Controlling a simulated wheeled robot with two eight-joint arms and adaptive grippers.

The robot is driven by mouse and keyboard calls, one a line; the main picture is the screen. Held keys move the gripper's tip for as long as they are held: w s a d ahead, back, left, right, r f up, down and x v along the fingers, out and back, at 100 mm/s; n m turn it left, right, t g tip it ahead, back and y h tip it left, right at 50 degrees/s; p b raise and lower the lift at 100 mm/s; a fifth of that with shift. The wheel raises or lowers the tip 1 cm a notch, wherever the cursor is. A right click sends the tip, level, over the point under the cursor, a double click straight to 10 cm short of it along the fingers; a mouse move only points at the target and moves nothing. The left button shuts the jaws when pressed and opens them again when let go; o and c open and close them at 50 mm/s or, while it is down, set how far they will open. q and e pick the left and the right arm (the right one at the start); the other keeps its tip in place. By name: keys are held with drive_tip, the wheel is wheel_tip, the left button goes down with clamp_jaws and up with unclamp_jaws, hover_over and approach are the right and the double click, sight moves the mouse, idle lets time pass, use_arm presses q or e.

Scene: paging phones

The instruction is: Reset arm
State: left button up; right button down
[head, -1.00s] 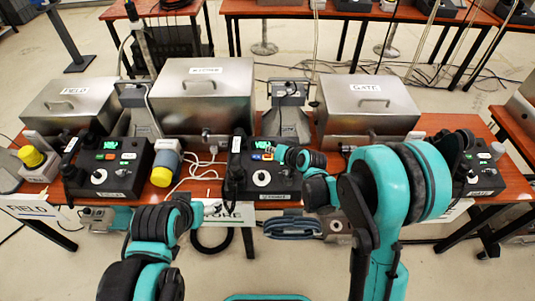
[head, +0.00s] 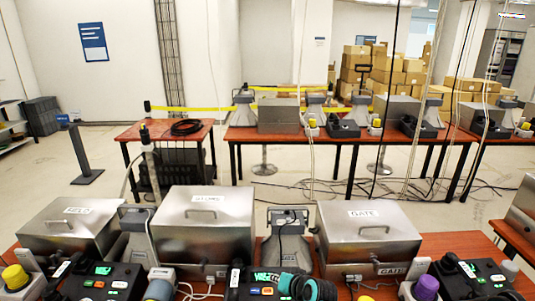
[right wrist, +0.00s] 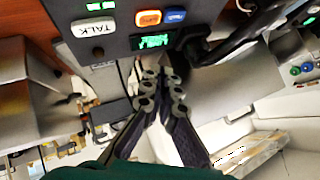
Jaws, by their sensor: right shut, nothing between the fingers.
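My right gripper (right wrist: 158,85) is shut and empty in the right wrist view. Its fingertips point at a dark paging phone console (right wrist: 110,40) with a white TALK button, an orange and a blue button and a green-lit display. The gap between fingertips and console cannot be judged. In the head view, a teal and black part of my right arm (head: 305,287) shows at the bottom edge, over the middle console (head: 250,286). The left console (head: 105,281) and right console (head: 478,279) are cut off below. My left gripper is out of view.
Metal boxes marked FIELD (head: 70,232), STORE (head: 205,240) and GATE (head: 365,248) stand behind the consoles on the red-brown table. A purple-capped device (head: 427,288) is at right. Further tables, cables on the floor and stacked cartons (head: 390,70) are behind.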

drive_tip(key=s+d+r+h, duration=0.1)
drive_tip(key=s+d+r, duration=0.1)
drive_tip(key=s+d, duration=0.3)
drive_tip(key=s+d+r+g+h, duration=0.1)
drive_tip(key=s+d, duration=0.4)
drive_tip(key=s, duration=0.7)
drive_tip(key=s+d+r+n+g+h, duration=0.1)
drive_tip(key=s+d+r+h, duration=0.2)
drive_tip(key=s, duration=0.6)
wheel_tip(320, 180, up, 2)
drive_tip(key=shift+d, duration=1.1)
